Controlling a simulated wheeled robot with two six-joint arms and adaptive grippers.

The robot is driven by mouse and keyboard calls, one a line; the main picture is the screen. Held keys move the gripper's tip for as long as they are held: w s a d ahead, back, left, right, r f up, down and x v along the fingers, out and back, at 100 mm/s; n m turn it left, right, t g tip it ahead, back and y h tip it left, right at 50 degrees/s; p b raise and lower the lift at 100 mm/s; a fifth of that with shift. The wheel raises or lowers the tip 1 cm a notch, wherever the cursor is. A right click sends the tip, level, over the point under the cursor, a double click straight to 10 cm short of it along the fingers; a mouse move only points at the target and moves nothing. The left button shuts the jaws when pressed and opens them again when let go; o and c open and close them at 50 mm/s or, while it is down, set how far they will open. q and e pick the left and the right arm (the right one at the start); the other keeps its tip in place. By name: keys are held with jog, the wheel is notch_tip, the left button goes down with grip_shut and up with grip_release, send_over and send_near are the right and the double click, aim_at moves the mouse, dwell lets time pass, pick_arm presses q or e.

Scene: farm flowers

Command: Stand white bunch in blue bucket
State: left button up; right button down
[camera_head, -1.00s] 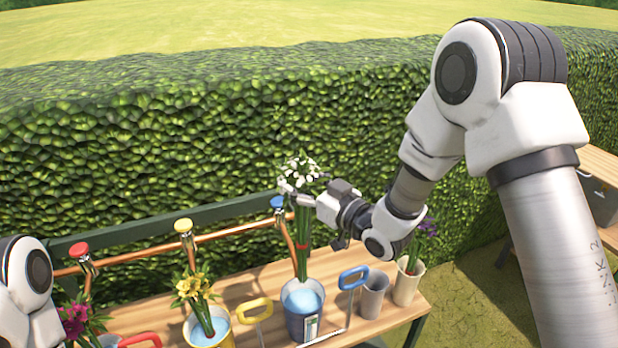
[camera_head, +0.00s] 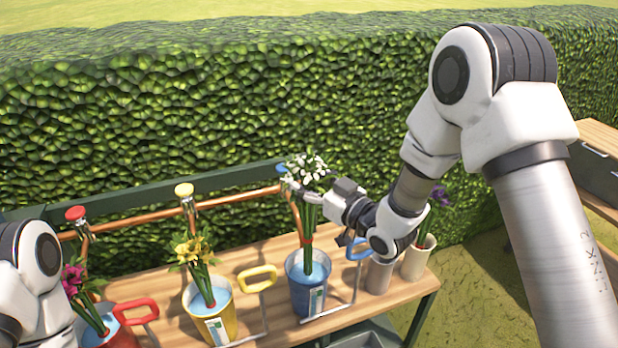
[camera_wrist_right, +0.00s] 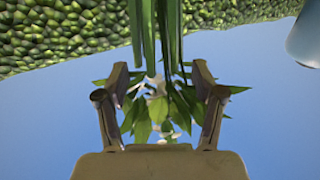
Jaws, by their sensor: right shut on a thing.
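The white bunch (camera_head: 306,166) is upright, with white blooms on long green stems and a red band low down. My right gripper (camera_head: 316,194) is shut on its stems just below the blooms. The lower stems reach down into the mouth of the blue bucket (camera_head: 301,296), over its light blue inside. I cannot tell whether they touch the bottom. In the right wrist view, the bunch's leaves and stems (camera_wrist_right: 156,62) lie between the two fingers (camera_wrist_right: 162,112). My left arm shows at the left edge, but its gripper is out of frame.
A yellow bucket (camera_head: 228,322) with yellow flowers and a red bucket (camera_head: 122,338) with magenta flowers stand to the left. A grey cup (camera_head: 379,276) and a pale pot (camera_head: 416,262) with purple flowers stand to the right. A copper pipe with taps (camera_head: 185,192) runs behind.

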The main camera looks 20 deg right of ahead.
jog(key=shift+f+b, duration=4.35)
jog(key=shift+f, duration=1.35)
jog(key=shift+c, duration=0.3)
grip_release()
jog(key=shift+s, duration=0.1)
send_near(311, 222)
jog(key=shift+s+d, duration=0.35)
jog(key=shift+s, duration=0.15)
